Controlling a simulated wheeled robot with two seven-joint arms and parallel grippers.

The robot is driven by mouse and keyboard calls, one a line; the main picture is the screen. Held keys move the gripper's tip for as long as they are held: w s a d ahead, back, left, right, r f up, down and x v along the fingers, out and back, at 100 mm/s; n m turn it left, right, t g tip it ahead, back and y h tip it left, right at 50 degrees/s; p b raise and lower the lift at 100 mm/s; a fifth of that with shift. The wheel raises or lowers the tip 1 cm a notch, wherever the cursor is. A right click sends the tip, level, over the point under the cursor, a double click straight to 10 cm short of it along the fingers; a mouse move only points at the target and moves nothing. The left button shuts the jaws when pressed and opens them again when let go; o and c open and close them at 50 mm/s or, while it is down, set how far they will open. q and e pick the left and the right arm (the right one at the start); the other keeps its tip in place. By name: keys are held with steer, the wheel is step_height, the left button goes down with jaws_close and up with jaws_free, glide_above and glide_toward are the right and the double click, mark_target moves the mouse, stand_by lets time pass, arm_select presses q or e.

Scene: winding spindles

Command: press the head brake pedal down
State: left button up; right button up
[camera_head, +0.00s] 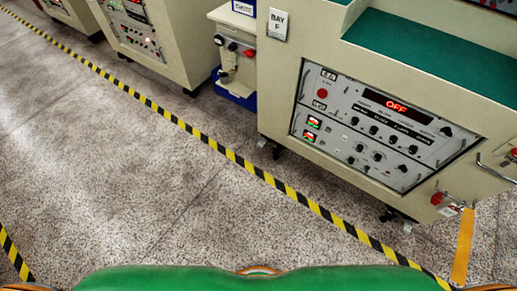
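Nothing in view can be made out for certain as the head brake pedal. A flat yellow-orange strip (463,246) stands out at the lower right, below the front corner of the beige cabinet (330,150). I cannot tell whether it is the pedal or a floor marking. A small red part (437,198) with a metal fitting sits just above it on the cabinet's lower edge. Neither of my grippers is in view.
A yellow-black floor stripe (240,162) runs diagonally before the machines. Speckled floor (120,170) left of it is clear. A blue bin (238,94) stands between cabinets.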

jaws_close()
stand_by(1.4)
